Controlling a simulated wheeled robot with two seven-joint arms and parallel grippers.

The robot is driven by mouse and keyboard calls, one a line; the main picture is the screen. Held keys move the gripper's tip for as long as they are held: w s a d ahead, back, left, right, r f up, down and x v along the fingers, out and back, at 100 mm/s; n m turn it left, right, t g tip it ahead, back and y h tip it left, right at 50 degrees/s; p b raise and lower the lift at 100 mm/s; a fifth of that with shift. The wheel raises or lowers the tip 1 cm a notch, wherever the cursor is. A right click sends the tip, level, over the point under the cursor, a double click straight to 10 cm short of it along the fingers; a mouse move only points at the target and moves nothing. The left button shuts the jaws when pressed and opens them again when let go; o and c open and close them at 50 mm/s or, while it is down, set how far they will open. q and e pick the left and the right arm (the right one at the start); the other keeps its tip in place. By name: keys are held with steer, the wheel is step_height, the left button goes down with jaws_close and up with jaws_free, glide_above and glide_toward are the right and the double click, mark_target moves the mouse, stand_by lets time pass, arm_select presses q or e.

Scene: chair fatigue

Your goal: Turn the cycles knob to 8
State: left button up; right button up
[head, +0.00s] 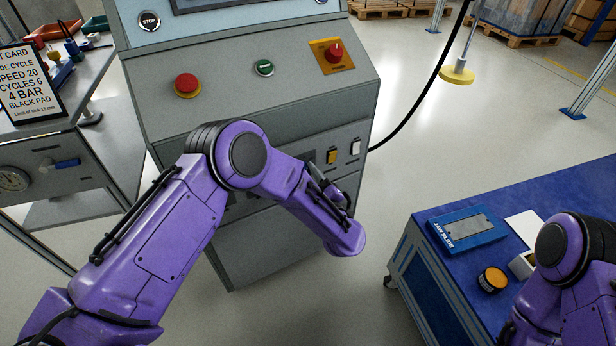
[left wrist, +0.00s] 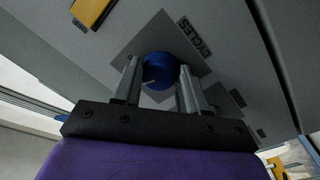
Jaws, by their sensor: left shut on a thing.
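The cycles knob (left wrist: 160,68) is a round blue knob on a square grey plate in the left wrist view, with the "CYCLES" label (left wrist: 195,37) beside it. My left gripper (left wrist: 158,74) is shut on this knob, one finger on each side. A small pale mark shows on the knob, but I cannot read its setting. In the head view, my left arm covers the knob and most of the gripper at the front of the grey machine (head: 260,110). My right gripper is out of view; only part of that arm shows at lower right.
The machine has a red button (head: 187,84), a green button (head: 264,67), a red rotary switch (head: 335,52) and rocker switches (head: 332,157). A blue table (head: 410,235) stands at right. A black cable (head: 428,88) hangs beside the machine.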

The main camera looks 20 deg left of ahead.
arm_select(q)
steer(key=o, duration=1.1)
steer(key=shift+c, duration=0.2)
steer(key=v, duration=1)
steer(key=shift+d+p, duration=0.25)
steer(key=shift+p, duration=0.1)
steer(key=shift+s, duration=0.15)
